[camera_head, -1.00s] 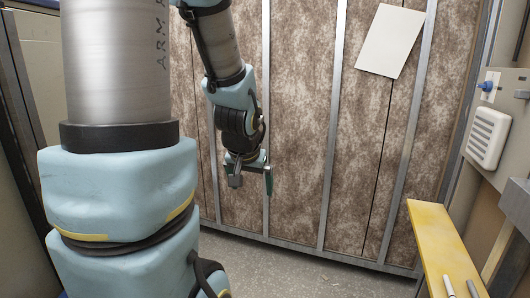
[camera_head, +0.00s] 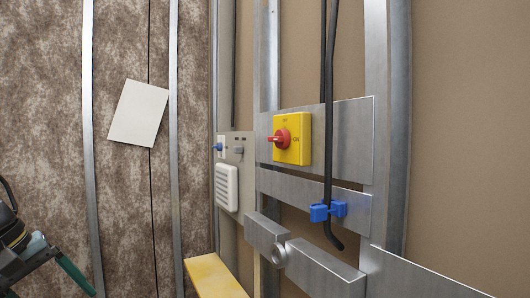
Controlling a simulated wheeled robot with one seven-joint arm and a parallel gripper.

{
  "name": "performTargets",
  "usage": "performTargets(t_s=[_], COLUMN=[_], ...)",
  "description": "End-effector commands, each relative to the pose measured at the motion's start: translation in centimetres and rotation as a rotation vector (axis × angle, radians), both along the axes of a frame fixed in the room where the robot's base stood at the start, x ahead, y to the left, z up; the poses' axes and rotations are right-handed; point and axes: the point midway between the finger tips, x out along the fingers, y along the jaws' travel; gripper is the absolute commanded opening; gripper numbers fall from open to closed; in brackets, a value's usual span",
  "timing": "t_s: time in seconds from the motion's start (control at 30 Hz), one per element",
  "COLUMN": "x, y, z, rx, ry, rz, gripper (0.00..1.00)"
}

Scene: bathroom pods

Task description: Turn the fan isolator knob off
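The fan isolator is a yellow square box (camera_head: 293,139) with a red knob (camera_head: 281,138) on its face. It is fixed to a grey metal plate on the stud wall, right of centre. The word ON shows at the right of the knob, and a small label above it is too small to read surely. The knob's handle appears to lie roughly level. My gripper (camera_head: 45,272) is at the lower left edge, partly cut off, well away from the knob. Its grey and green fingers are apart, with nothing seen between them.
A black cable (camera_head: 329,120) hangs just right of the isolator, held by a blue clip (camera_head: 328,211). A grey panel with a small blue knob (camera_head: 218,147) and white vent (camera_head: 227,187) stands left. Below are metal brackets (camera_head: 300,255) and a yellow board (camera_head: 212,277).

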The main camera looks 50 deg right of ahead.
Motion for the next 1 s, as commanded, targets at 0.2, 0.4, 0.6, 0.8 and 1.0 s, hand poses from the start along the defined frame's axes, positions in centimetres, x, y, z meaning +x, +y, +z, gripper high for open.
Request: performTargets(t_s=[0.2,0.4,0.6,0.8,1.0], x=[-4.5,-9.8,-12.3,-13.0,-14.4], y=[-15.0,-22.8,-24.9,-26.5,-29.9], z=[9.3,20.0,25.7,26.7,26.7], rx=[-0.470,-0.866,-1.059,-1.080,-1.076], ry=[0.111,0.202,0.245,0.252,0.254], rz=[-0.123,-0.247,-0.302,-0.307,-0.305], gripper=[0.83,0.83,0.83,0.83,0.83])
